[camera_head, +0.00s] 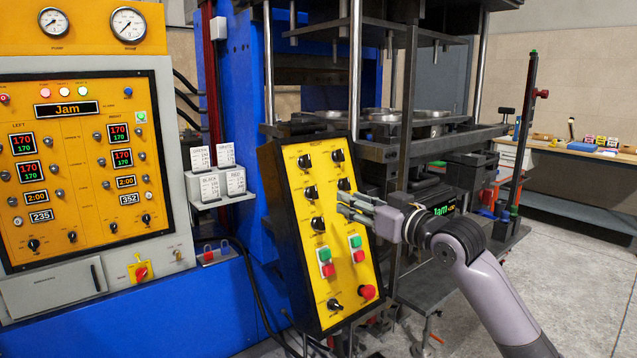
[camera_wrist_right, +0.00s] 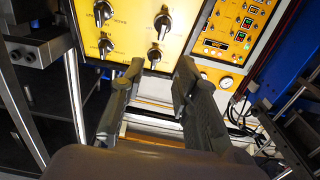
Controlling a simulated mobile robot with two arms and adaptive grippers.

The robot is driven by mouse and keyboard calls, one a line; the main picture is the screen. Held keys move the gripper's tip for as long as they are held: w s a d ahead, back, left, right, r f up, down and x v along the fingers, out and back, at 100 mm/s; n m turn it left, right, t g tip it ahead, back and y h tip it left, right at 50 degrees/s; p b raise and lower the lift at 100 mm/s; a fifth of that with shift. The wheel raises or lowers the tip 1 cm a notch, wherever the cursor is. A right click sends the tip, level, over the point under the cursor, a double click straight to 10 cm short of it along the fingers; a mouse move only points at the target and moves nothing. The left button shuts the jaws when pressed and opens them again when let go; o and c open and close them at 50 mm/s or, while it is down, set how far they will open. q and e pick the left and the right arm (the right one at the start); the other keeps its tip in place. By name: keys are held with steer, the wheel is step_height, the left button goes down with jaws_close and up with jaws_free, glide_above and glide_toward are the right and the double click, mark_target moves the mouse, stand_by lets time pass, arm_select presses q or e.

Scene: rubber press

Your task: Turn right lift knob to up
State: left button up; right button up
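The yellow control panel (camera_head: 330,240) is a tilted, black-framed box with two columns of black knobs, and green and red buttons below them. My right gripper (camera_head: 345,205) reaches in from the right in front of the panel's right column, just below a black knob (camera_head: 344,184). It hides part of that column. In the right wrist view, my right gripper (camera_wrist_right: 160,68) has its two fingers apart with nothing between them. A black knob (camera_wrist_right: 154,55) shows beyond the gap, with others around it. The knob labels are too small to read, so I cannot tell which is the right lift knob. My left gripper is out of view.
A red stop button (camera_head: 367,291) and another knob (camera_head: 334,304) sit low on the panel. A larger panel with displays (camera_head: 85,165) stands at left. The press platens and dark posts (camera_head: 404,120) are behind my right arm. A workbench (camera_head: 580,155) is at far right.

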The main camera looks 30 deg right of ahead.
mark_target(315, 187)
steer(key=w+p, duration=0.1)
steer(key=w, duration=0.2)
steer(key=w+p, duration=0.1)
steer(key=w, duration=0.3)
steer(key=w+a+p, duration=0.1)
steer(key=w, duration=0.3)
steer(key=shift+w, duration=0.75)
steer(key=shift+c, duration=0.5)
jaws_close()
